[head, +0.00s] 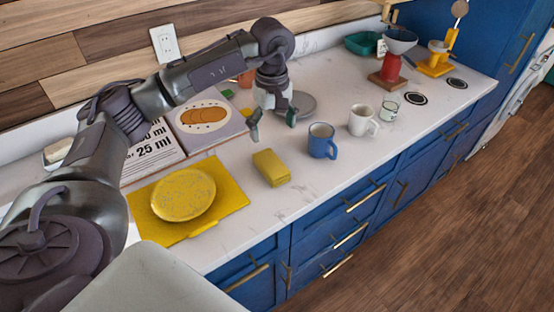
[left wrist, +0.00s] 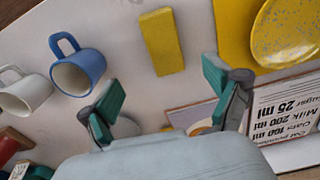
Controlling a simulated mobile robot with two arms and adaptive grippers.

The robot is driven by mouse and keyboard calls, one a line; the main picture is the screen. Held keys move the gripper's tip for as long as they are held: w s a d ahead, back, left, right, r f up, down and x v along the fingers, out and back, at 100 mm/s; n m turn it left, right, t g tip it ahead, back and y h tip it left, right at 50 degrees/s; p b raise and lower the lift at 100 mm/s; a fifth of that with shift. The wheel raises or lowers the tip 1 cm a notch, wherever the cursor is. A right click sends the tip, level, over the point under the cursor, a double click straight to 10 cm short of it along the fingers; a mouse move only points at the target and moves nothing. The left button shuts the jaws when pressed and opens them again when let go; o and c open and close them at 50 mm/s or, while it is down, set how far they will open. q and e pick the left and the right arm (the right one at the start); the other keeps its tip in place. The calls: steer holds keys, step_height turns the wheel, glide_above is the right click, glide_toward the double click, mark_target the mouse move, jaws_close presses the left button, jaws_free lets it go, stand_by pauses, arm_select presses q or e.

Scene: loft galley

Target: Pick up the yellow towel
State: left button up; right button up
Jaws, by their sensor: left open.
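The yellow towel (head: 270,167) is a small folded block lying on the white counter, between the yellow mat and the blue mug. In the left wrist view the towel (left wrist: 162,42) lies beyond the fingertips, near the top middle. My left gripper (head: 272,124) is open and empty above the counter, behind the towel in the head view and apart from it. Its green-tipped fingers (left wrist: 165,95) are spread wide in the left wrist view. My right gripper is not in view.
A speckled yellow plate (head: 183,195) sits on a yellow mat (head: 236,197) left of the towel. A blue mug (head: 322,142) and white mug (head: 361,121) stand to its right, with a glass (head: 389,109) beyond. A cookbook (head: 205,124) lies behind. Counter in front of the towel is clear.

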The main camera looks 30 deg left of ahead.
arm_select(q)
steer(key=p, duration=0.1)
glide_above(271, 162)
steer(key=f, duration=0.5)
steer(key=shift+s+d+f, duration=0.2)
steer(key=shift+f, duration=0.2)
steer(key=shift+w+f, duration=0.15)
steer(key=shift+f, duration=0.2)
step_height(271, 162, down, 2)
steer(key=shift+a+f+p, duration=0.1)
steer(key=shift+f+p, duration=0.05)
steer(key=shift+p, duration=0.95)
step_height(271, 162, down, 2)
steer(key=shift+f, duration=0.2)
steer(key=shift+a+f+p, duration=0.1)
steer(key=shift+f+p, duration=0.2)
steer(key=shift+c, duration=0.4)
steer(key=c, duration=1.2)
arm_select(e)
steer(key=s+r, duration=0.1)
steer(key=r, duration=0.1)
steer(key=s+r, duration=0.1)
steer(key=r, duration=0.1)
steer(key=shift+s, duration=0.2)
